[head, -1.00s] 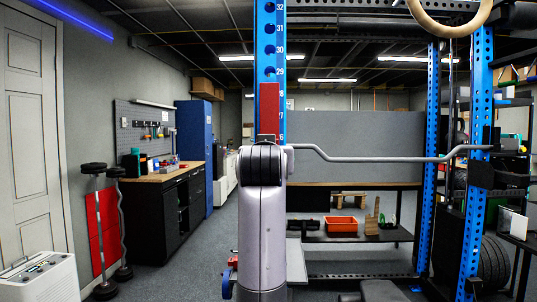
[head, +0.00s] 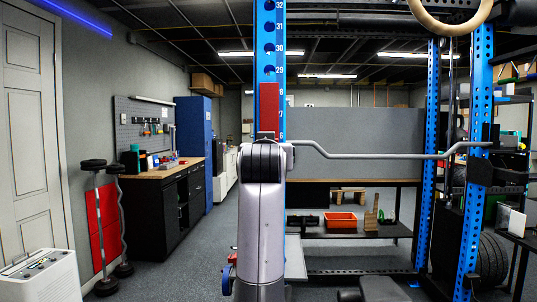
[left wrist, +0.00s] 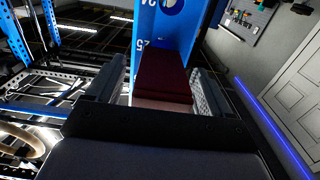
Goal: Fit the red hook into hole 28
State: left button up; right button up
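The red hook (head: 269,105) is upright against the front face of the blue rack upright (head: 269,18), below the hole marked 29. It covers the holes beside the partly hidden lower numbers, so hole 28 is not visible. My left gripper is behind my own forearm in the head view. The blue upright (left wrist: 150,28) is right behind the hook. Whether the hook's pin is in a hole is hidden. My right gripper is not in view.
A bent grey bar (head: 375,157) runs from near my left wrist to the right rack upright (head: 477,170). A wooden ring (head: 450,28) hangs at upper right. A low shelf (head: 350,231) with an orange bin (head: 340,222) stands behind.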

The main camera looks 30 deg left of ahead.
pick_arm(q)
jog(key=shift+w+f, duration=0.1)
jog(key=shift+f, duration=0.15)
jog(key=shift+s+d, duration=0.15)
jog(key=shift+s, duration=0.2)
jog(key=b+v, duration=0.1)
jog(key=v, duration=0.5)
jog(key=shift+s+r+b, duration=0.2)
jog(key=shift+s+b, duration=0.05)
jog(key=shift+b, duration=0.1)
jog(key=shift+d, duration=0.1)
